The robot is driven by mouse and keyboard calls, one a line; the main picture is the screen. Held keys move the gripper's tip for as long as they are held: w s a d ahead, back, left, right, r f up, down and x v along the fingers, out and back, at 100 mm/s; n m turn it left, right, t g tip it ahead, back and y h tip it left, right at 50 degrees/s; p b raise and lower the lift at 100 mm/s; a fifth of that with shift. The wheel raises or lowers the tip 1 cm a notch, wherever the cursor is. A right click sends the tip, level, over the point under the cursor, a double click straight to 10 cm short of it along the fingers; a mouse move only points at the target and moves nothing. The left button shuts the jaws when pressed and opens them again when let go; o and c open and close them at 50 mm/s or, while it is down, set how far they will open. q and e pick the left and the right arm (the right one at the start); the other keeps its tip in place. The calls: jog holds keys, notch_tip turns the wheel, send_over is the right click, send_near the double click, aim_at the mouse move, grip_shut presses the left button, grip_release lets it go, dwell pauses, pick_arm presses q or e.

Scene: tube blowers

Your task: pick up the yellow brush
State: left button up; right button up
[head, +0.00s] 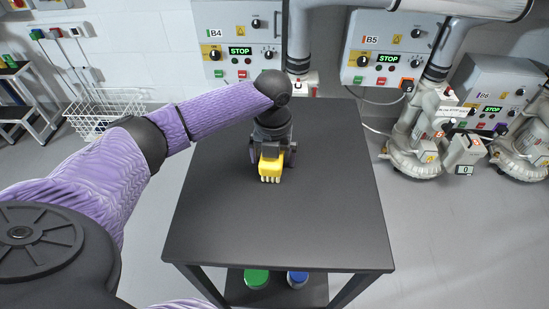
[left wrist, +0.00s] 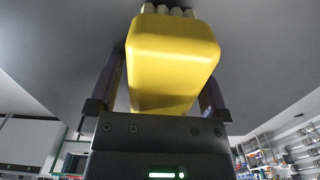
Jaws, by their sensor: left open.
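The yellow brush (head: 270,167) lies on the dark table (head: 280,225), toward its far half, with its pale bristles facing the near side. My left gripper (head: 272,155) is at the brush from the far side, with one finger on each side of it. In the left wrist view the brush (left wrist: 172,60) fills the space between the two fingers of my left gripper (left wrist: 158,92). The jaws are open and I cannot tell if either finger touches the brush. My right gripper is not in view.
The rest of the tabletop is clear. A green-lidded container (head: 256,278) and a blue-lidded one (head: 297,279) stand on the lower shelf. Control boxes (head: 238,52) and white machines (head: 418,140) line the wall behind. A white wire basket (head: 105,108) is at the left.

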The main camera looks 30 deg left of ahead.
pick_arm(q)
jog(key=shift+r, duration=0.1)
jog(key=shift+c, duration=0.3)
jog(key=c, duration=1.2)
